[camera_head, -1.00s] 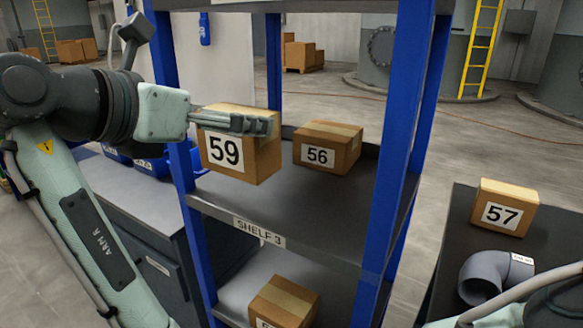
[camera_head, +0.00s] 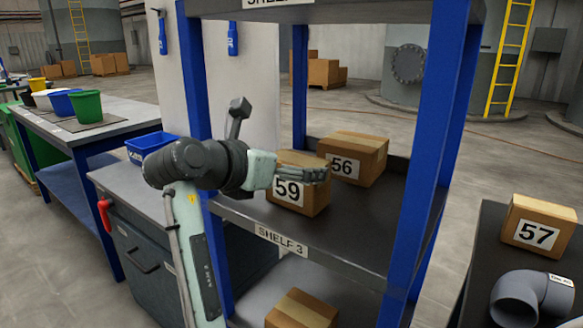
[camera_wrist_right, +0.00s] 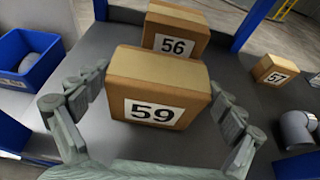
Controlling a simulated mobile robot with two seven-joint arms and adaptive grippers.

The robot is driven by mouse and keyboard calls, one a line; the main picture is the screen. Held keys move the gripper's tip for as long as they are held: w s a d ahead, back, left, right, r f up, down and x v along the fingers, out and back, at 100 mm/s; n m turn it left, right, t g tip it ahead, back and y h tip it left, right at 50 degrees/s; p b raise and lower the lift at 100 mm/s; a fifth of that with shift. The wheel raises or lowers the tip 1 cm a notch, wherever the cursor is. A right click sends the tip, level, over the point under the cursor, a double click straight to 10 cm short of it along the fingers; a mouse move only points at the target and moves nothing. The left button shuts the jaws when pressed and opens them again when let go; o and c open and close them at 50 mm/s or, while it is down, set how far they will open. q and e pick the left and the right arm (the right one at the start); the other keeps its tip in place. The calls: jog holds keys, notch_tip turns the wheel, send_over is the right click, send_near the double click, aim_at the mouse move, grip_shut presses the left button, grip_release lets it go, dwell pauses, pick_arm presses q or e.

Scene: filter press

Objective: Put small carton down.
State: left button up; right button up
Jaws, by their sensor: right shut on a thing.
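The small carton labelled 59 (camera_head: 288,192) is at the front left of the Shelf 3 board (camera_head: 340,238), upright, label facing out. My right gripper (camera_head: 312,175) is shut on it; in the right wrist view its fingers lie along both sides of carton 59 (camera_wrist_right: 157,92). The carton is at or very near the board; I cannot tell if a small gap remains beneath. Carton 56 (camera_head: 362,160) stands close behind it, and shows again in the right wrist view (camera_wrist_right: 172,32). My left gripper is not in view.
Blue shelf posts (camera_head: 415,150) stand either side. The right part of the board is clear. Another carton (camera_head: 300,310) sits on the shelf below. Carton 57 (camera_head: 538,225) and a grey pipe elbow (camera_head: 525,297) are on a dark surface at right. A blue bin (camera_head: 150,145) is at left.

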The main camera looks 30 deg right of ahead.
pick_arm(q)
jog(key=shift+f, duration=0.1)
pick_arm(e)
jog(key=o, duration=1.1)
jog(key=shift+f, duration=0.1)
jog(key=shift+c, duration=0.2)
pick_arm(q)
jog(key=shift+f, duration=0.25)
pick_arm(e)
jog(key=shift+o, duration=0.6)
jog(key=shift+a+r, duration=0.1)
jog(key=shift+r, duration=0.15)
jog(key=v, duration=0.3)
jog(key=shift+s+r, duration=0.1)
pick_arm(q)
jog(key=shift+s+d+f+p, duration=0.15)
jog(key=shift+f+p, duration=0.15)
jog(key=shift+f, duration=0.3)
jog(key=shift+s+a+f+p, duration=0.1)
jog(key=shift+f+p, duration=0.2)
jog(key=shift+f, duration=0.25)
pick_arm(e)
jog(key=v, duration=0.8)
jog(key=shift+a, duration=0.35)
jog(key=shift+s, duration=0.15)
